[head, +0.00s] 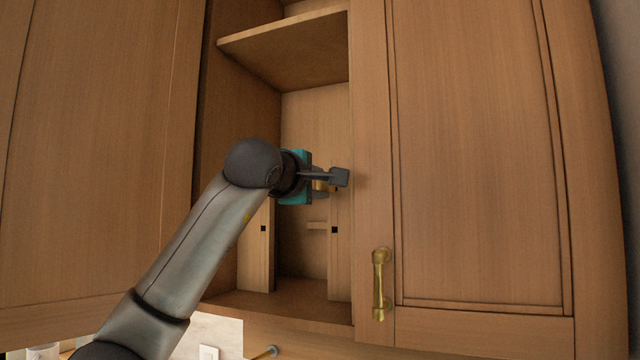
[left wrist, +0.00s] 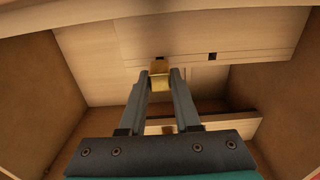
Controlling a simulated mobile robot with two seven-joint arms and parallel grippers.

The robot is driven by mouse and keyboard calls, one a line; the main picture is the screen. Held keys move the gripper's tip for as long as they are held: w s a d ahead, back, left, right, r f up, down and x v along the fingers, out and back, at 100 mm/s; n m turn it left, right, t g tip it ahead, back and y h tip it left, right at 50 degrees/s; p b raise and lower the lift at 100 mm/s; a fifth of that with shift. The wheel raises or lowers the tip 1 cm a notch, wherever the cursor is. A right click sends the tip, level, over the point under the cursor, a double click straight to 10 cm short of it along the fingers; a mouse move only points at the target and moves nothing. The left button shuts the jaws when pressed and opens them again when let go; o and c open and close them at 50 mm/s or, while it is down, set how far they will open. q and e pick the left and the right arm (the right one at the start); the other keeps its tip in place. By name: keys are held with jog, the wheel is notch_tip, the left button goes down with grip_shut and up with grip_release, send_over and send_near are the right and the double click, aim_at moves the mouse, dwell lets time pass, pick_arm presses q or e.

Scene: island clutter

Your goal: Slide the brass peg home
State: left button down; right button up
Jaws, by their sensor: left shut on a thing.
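The brass peg (left wrist: 159,76) is a small gold block between the fingertips of my left gripper (left wrist: 160,80) in the left wrist view. The left gripper is shut on it. In the head view, my left gripper (head: 334,179) reaches into the open cabinet, and part of the brass peg (head: 320,184) shows behind a finger. A pale wooden panel (left wrist: 245,35) with small dark square holes lies just beyond the peg. One dark hole shows right at the peg's end; I cannot tell whether the peg is in it. My right gripper is not in view.
The cabinet's shelf (head: 290,45) is above my left gripper, and its side walls are close on both sides. A wooden ledge (left wrist: 225,130) shows beside the fingers. A closed door with a brass handle (head: 381,284) stands to the right.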

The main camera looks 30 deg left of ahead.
pick_arm(q)
jog(key=shift+w+p, duration=1.2)
jog(key=shift+w, duration=0.25)
jog(key=c, duration=0.5)
grip_release()
jog(key=shift+c, duration=0.2)
jog(key=shift+s+b, duration=0.4)
jog(key=shift+s, duration=0.2)
jog(key=s+b, duration=0.4)
jog(key=s, duration=1)
jog(key=shift+d+b, duration=0.35)
jog(key=shift+d, duration=0.1)
